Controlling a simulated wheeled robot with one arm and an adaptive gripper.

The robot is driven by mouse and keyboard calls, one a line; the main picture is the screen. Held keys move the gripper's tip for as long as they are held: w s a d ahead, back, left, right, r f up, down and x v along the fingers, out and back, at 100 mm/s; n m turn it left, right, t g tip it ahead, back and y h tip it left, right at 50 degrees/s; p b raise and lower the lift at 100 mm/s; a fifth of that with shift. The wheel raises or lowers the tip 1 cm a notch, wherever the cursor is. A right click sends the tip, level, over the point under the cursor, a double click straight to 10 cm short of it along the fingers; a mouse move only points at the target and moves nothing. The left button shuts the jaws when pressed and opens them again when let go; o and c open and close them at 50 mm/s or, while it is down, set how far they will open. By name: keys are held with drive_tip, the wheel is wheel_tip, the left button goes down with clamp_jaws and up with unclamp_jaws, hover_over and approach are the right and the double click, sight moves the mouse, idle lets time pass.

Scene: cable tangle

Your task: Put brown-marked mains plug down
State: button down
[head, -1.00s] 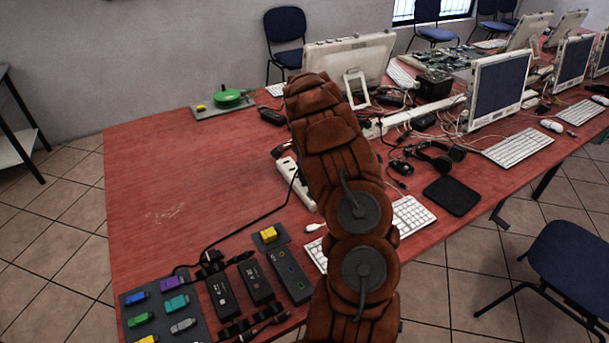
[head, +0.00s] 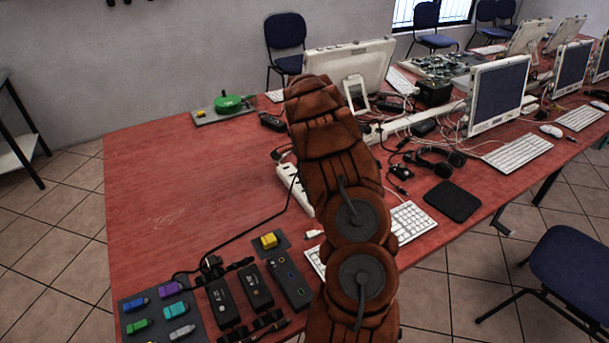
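My gripper is not visible; my brown arm fills the middle of the head view and hides what lies behind it. A black plug (head: 211,266) lies at the near left of the red table, by the top of the black power bricks, with a black cable running from it toward the white power strip (head: 294,188). I cannot make out a brown mark on it. Another black plug-like piece (head: 281,153) is at the far end of the strip. My arm covers part of the strip's right side.
A grey mat (head: 148,303) with several coloured USB sticks lies at the near left, beside black power bricks (head: 222,301). A yellow block (head: 269,240) sits on a small dark pad. The left-middle of the red table (head: 180,180) is clear. Keyboards and monitors stand right.

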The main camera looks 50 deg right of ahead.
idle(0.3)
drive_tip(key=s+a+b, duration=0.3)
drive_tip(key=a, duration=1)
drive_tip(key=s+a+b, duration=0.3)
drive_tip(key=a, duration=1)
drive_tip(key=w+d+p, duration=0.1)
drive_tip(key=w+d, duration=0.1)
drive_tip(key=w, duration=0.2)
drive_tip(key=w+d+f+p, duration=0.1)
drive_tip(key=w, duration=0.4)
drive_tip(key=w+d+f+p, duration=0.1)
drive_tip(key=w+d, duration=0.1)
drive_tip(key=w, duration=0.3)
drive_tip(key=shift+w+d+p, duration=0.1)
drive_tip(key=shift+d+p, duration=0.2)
drive_tip(key=shift+p, duration=0.05)
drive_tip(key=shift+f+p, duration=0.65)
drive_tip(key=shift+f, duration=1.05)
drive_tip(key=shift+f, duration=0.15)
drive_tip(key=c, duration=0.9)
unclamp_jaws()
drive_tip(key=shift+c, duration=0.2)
